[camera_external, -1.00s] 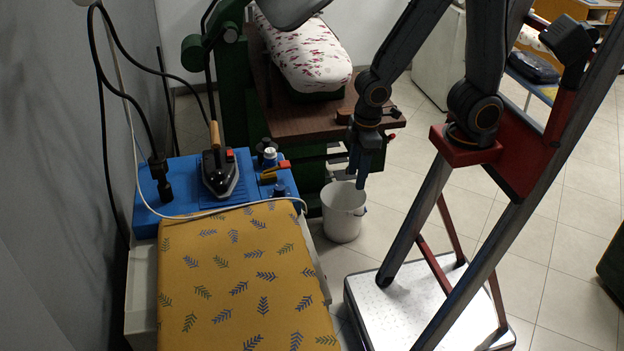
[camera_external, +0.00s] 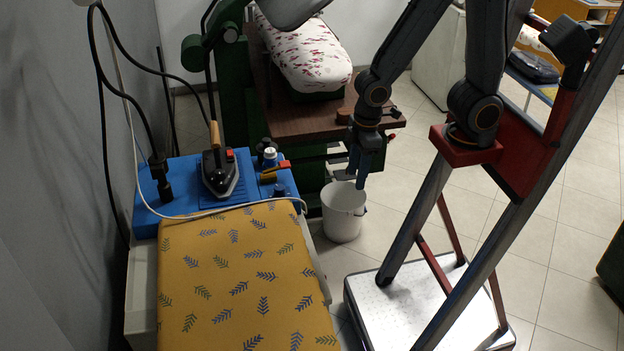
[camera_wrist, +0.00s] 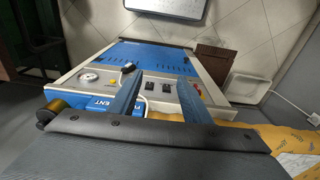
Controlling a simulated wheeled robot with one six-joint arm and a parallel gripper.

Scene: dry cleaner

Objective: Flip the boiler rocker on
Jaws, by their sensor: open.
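In the wrist view, two small black rocker switches (camera_wrist: 158,87) sit side by side on a pale control panel (camera_wrist: 213,102) at the front of a blue-topped unit. Their labels are too small to read, so I cannot tell which is the boiler rocker or its position. My gripper (camera_wrist: 160,80) is open and empty, with its two blue-grey fingers either side of the switches in the picture. I cannot tell how far the fingertips are from the panel. In the external view my gripper (camera_external: 358,176) points down above a white bucket; the switches are not visible there.
The panel also holds a round gauge (camera_wrist: 89,76), a yellow button (camera_wrist: 112,82) and a red button (camera_wrist: 196,88). An iron (camera_external: 219,172) stands on the blue unit beside the yellow ironing board (camera_external: 245,275). The white bucket (camera_external: 343,215) is on the floor.

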